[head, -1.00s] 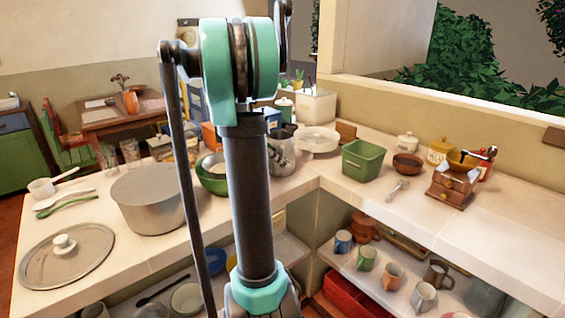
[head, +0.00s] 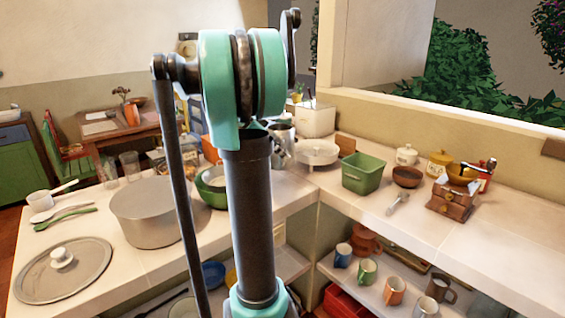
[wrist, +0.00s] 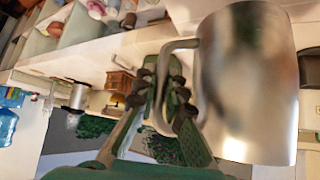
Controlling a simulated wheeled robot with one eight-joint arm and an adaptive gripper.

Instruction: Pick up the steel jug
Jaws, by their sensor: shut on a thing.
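The steel jug (wrist: 250,85) is large at the right of the wrist view, shiny and grey, with its handle curving out to the left. My gripper (wrist: 163,88) is shut on that handle, its green, dark-jointed fingers on either side of it. In the head view the jug (head: 283,133) shows only in part behind my arm, at the back of the counter, near the green bowl. It appears held above the counter, but its base is hidden there.
A green bowl (head: 212,180), a large grey pot (head: 152,215) and a white plate-like dish (head: 317,152) are around the jug. A green square tub (head: 362,174) stands to the right. The front right counter is mostly clear.

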